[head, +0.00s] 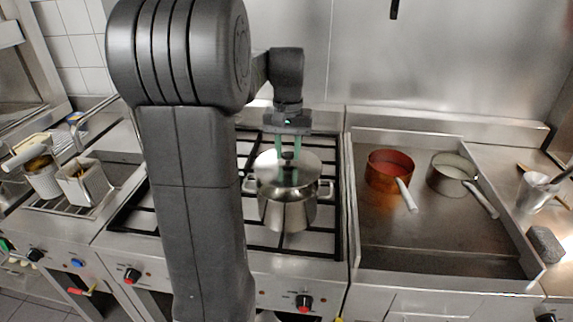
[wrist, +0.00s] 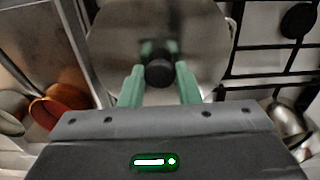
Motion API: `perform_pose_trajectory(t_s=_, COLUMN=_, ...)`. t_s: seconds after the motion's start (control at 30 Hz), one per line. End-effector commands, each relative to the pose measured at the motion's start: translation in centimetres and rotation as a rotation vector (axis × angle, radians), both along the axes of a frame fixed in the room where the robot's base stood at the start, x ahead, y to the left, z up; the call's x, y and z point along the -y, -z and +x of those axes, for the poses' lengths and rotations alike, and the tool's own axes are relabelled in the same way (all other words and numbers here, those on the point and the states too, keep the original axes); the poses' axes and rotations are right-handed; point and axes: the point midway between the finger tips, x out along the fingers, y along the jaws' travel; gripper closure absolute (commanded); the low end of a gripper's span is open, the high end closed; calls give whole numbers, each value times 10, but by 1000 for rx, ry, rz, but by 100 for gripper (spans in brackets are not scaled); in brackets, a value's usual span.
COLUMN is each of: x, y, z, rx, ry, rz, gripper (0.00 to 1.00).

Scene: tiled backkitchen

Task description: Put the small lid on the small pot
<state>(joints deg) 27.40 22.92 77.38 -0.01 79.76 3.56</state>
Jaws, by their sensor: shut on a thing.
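A silver two-handled pot (head: 287,212) stands on the black grates of the gas stove in the head view. A round metal lid (head: 270,165) is at the pot's mouth, below my gripper (head: 288,152). In the wrist view the lid (wrist: 105,40) fills the upper middle, with a dark round knob (wrist: 159,72) at its centre. My gripper (wrist: 160,88) has its green fingers on either side of the knob, shut on it. The lid hides the pot in the wrist view. I cannot tell whether the lid touches the pot's rim all round.
A copper-red pan (head: 388,172) and a grey pan (head: 452,172) sit on the steel griddle (head: 430,245) to the right. Fryer baskets (head: 88,185) stand at the left. A metal jug (head: 535,195) is at the far right. Bare stove grates (head: 325,232) lie beside the pot.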

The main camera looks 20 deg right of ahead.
Motion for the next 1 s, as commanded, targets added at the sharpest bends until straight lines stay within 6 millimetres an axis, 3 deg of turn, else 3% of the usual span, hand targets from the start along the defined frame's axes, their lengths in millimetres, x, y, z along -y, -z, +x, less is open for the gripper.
perform_pose_trajectory(t_s=0.33, x=0, y=40, z=0, rx=-1, ry=0, rz=1, gripper=100)
perform_pose_trajectory(t_s=0.57, x=0, y=46, z=0, rx=-2, ry=0, rz=1, gripper=100)
perform_pose_trajectory(t_s=0.6, x=0, y=46, z=0, rx=-3, ry=0, rz=2, gripper=68)
perform_pose_trajectory(t_s=0.7, x=0, y=46, z=0, rx=-3, ry=0, rz=2, gripper=49)
perform_pose_trajectory(t_s=1.0, x=0, y=44, z=0, rx=0, ry=0, rz=0, gripper=48)
